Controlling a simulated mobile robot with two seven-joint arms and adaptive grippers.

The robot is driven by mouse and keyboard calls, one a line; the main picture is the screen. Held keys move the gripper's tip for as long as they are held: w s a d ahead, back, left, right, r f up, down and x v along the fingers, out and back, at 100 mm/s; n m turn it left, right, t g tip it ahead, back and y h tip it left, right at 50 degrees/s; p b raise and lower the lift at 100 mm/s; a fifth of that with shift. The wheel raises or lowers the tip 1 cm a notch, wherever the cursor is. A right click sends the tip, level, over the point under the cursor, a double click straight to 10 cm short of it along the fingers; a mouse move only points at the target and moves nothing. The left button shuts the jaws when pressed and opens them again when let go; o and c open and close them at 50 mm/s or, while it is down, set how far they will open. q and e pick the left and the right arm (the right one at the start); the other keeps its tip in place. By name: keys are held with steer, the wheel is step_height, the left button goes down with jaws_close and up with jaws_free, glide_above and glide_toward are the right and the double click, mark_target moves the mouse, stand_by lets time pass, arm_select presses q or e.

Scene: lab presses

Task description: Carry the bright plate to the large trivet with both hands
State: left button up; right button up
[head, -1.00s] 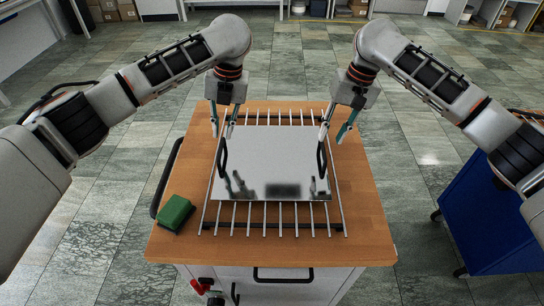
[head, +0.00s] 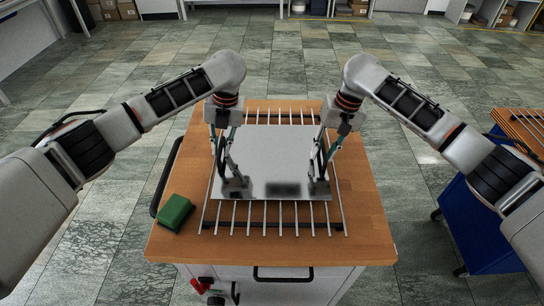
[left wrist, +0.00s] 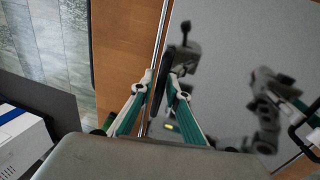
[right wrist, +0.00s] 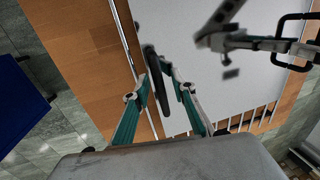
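The bright plate (head: 275,160) is a shiny square sheet with a black handle on its left and right edges. It lies flat on a rack of thin metal rods (head: 262,220) on a wood-topped cart. My left gripper (head: 224,150) is at the left handle; in the left wrist view that handle (left wrist: 158,92) stands between its open fingers. My right gripper (head: 326,150) is at the right handle; in the right wrist view that handle (right wrist: 158,85) stands between its open fingers. Both arms reflect in the plate. Whether any finger touches a handle is unclear.
A green sponge (head: 175,212) lies on the cart's wooden top (head: 350,245), left of the rack. A blue cart (head: 488,235) at the right edge bears another rod rack (head: 528,122), partly cut off. Open tiled floor lies between the carts.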

arm_select(q)
jaws_close()
arm_select(e)
jaws_close()
arm_select(q)
steer(key=shift+w+r, duration=0.1)
steer(key=shift+r, duration=0.15)
arm_select(e)
steer(key=shift+w+r, duration=0.1)
steer(key=shift+r, duration=0.15)
